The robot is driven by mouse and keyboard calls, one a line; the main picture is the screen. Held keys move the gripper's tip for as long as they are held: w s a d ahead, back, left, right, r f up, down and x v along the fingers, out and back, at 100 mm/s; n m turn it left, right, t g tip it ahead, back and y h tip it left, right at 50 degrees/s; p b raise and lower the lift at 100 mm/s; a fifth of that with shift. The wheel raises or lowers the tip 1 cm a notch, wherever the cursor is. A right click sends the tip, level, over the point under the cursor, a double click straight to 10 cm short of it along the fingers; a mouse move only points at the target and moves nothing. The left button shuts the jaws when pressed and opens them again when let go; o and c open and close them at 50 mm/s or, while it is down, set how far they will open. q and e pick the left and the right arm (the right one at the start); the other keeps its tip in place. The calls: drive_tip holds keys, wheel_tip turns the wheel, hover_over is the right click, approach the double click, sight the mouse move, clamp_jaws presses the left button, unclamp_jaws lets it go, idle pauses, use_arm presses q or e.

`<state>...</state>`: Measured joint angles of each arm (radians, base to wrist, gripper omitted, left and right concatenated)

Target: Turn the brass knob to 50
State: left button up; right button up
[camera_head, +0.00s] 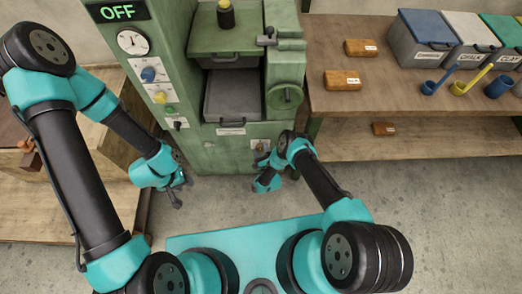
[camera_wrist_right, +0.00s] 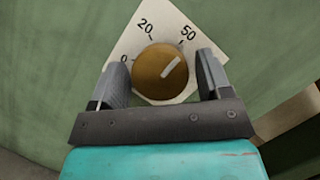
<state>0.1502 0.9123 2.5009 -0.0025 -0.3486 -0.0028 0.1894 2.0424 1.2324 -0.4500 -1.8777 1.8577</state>
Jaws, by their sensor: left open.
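The round brass knob (camera_wrist_right: 155,73) sits on a white dial plate (camera_wrist_right: 128,50) marked 0, 20 and 50. Its pale pointer line aims to the upper right, roughly at the 50 mark. My right gripper (camera_wrist_right: 162,78) is open, with one finger on each side of the knob; a narrow gap shows at the right finger, and contact at the left cannot be told. In the head view the right gripper (camera_head: 268,168) is at the lower front of the green machine (camera_head: 180,60). My left gripper (camera_head: 181,190) is open and empty, left of it and away from the knob.
The machine's display (camera_head: 117,12) reads OFF. Below it are a gauge (camera_head: 133,42), a blue knob (camera_head: 149,75) and a yellow knob (camera_head: 161,98). A green handwheel (camera_head: 285,96) is above the right gripper. A wooden bench (camera_head: 400,95) with labelled bins stands at right.

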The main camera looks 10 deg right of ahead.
drive_tip(key=shift+o, duration=0.6)
